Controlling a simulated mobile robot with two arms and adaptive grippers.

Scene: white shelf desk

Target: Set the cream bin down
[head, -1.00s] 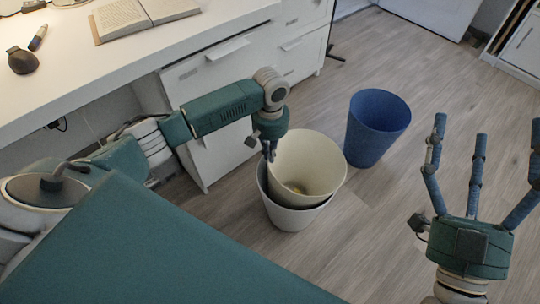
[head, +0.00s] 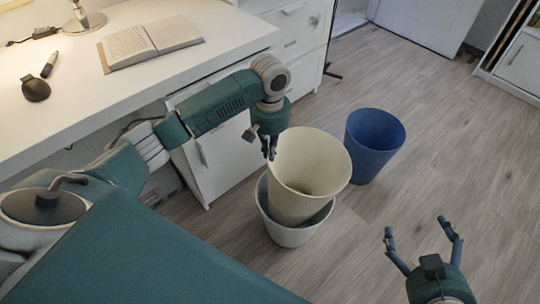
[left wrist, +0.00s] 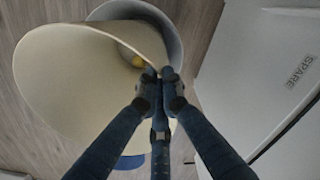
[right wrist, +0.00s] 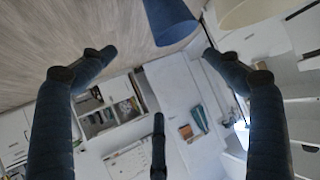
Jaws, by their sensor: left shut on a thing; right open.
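The cream bin (head: 310,165) is upright or slightly tilted. Its lower part overlaps the mouth of a white bin (head: 290,234) on the floor; whether its bottom is still inside is hidden. My left gripper (head: 270,154) is shut on the cream bin's left rim. In the left wrist view the fingers (left wrist: 160,75) pinch the rim of the cream bin (left wrist: 60,90), with the white bin (left wrist: 172,35) behind. A small yellow thing (left wrist: 138,61) shows near the rim. My right gripper (head: 418,228) is open and empty at the lower right, apart from the bins.
A blue bin (head: 375,145) stands just right of the cream bin. The white desk (head: 130,80) and its drawers (head: 215,155) are close on the left. An open book (head: 150,42) lies on the desk. Wooden floor (head: 450,130) is clear to the right.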

